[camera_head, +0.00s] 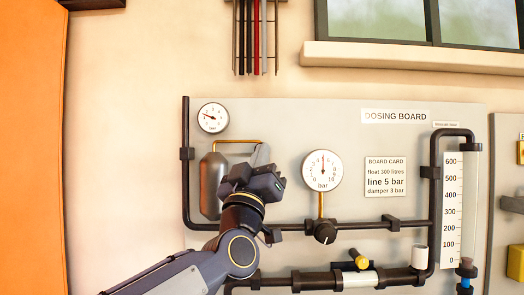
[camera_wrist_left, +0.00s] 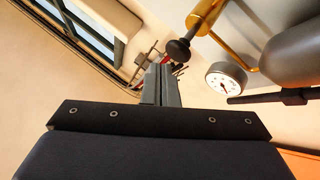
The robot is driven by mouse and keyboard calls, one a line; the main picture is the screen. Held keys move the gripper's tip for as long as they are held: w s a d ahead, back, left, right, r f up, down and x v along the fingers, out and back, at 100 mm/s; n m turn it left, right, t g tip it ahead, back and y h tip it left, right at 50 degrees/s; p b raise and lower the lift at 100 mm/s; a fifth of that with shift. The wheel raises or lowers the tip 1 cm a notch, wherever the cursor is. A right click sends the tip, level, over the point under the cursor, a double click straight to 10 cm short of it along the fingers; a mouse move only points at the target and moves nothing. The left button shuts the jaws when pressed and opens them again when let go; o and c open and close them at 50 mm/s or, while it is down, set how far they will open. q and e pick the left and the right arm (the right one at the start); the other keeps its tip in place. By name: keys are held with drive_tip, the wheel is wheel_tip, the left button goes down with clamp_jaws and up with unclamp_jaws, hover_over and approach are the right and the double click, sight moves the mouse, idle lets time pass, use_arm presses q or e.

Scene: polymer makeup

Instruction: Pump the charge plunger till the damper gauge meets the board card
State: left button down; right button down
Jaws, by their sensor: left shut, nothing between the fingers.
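The damper gauge (camera_head: 213,117) is the small dial at the board's upper left; its needle points left and slightly up, with numbers too small to read. It also shows in the left wrist view (camera_wrist_left: 226,80). The board card (camera_head: 385,176) reads damper 3 bar. The charge plunger's black knob (camera_wrist_left: 179,50) shows in the wrist view on a brass barrel (camera_wrist_left: 207,14); my gripper and arm hide it in the head view. My left gripper (camera_head: 262,156) is shut and empty. Its fingertips (camera_wrist_left: 161,76) appear close to the knob; contact is unclear.
A dark bottle (camera_head: 210,180) stands left of my gripper under a copper pipe (camera_head: 236,141). The line gauge (camera_head: 322,170) points near 5, above a black valve knob (camera_head: 324,233). Black pipes cross below. A scaled float tube (camera_head: 453,205) stands at right.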

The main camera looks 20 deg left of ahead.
use_arm(q)
drive_tip(key=shift+w, duration=0.15)
drive_tip(key=shift+w+a, duration=0.15)
drive_tip(key=shift+w, duration=0.15)
drive_tip(key=shift+w+a, duration=0.25)
drive_tip(key=shift+w, duration=0.5)
drive_tip(key=shift+w+a, duration=0.2)
drive_tip(key=shift+w, duration=0.55)
idle(1.6)
drive_tip(key=shift+s, duration=0.1)
drive_tip(key=s, duration=0.1)
drive_tip(key=s+d+b, duration=0.1)
drive_tip(key=s, duration=0.1)
drive_tip(key=shift+s+d, duration=0.1)
drive_tip(key=shift+s, duration=0.15)
idle(0.5)
drive_tip(key=shift+s, duration=0.1)
drive_tip(key=s, duration=0.2)
drive_tip(key=s+d, duration=0.1)
drive_tip(key=s, duration=0.1)
drive_tip(key=shift+s+d+b, duration=0.15)
drive_tip(key=shift+s+b, duration=0.2)
drive_tip(key=shift+b, duration=0.05)
